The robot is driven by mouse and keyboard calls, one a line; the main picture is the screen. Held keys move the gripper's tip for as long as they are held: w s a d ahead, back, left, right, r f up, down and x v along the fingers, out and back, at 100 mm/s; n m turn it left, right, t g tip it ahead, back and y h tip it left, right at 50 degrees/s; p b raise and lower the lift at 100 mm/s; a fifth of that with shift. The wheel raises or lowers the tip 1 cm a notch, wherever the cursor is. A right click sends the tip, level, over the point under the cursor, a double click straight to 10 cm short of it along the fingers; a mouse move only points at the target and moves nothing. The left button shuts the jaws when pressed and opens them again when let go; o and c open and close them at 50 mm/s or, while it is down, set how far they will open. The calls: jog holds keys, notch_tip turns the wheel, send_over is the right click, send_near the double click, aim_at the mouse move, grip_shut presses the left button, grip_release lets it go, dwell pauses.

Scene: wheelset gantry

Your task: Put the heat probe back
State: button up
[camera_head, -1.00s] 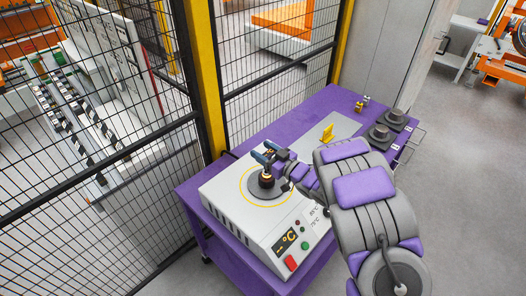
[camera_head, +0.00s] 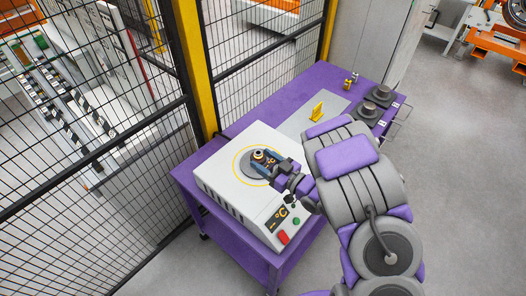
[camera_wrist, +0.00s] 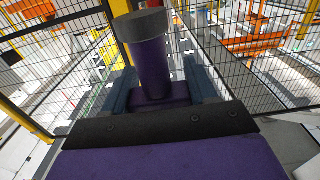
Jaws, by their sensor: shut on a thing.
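My gripper (camera_head: 264,159) is low over the round grey plate of the white heater (camera_head: 232,190), inside its yellow ring. In the wrist view its two blue fingers (camera_wrist: 160,90) stand either side of a dark purple upright cylinder with a grey cap, which looks like the heat probe (camera_wrist: 150,62); the gripper is shut on it. In the head view a small dark round piece with a pale top (camera_head: 258,155) shows at the fingertips, over the plate. The fingers partly hide it, and I cannot tell whether it touches the plate.
The heater stands on a purple bench (camera_head: 245,125). A yellow piece (camera_head: 317,112) stands on a grey mat, with two dark round parts (camera_head: 374,101) and small brass pieces (camera_head: 351,80) further back. A mesh fence (camera_head: 90,110) with a yellow post (camera_head: 193,70) borders the left.

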jog(key=shift+s+d+r+p, duration=0.1)
jog(key=shift+s+p, duration=0.25)
jog(key=shift+w, duration=0.1)
jog(key=w+d+r+m+t+h+b, duration=0.45)
jog(key=w+d+r+h, duration=0.3)
jog(key=w, duration=0.25)
jog(key=w+d+r+m+t+h+b, duration=0.3)
jog(key=w+d+r+m+h, duration=0.4)
jog(key=w, duration=0.3)
jog(key=s+d+f+n, duration=0.1)
jog(key=s+f, duration=0.7)
jog(key=f, duration=0.6)
jog(key=shift+s+d+f, duration=0.15)
jog(key=shift+f, duration=0.1)
jog(key=shift+g, duration=0.25)
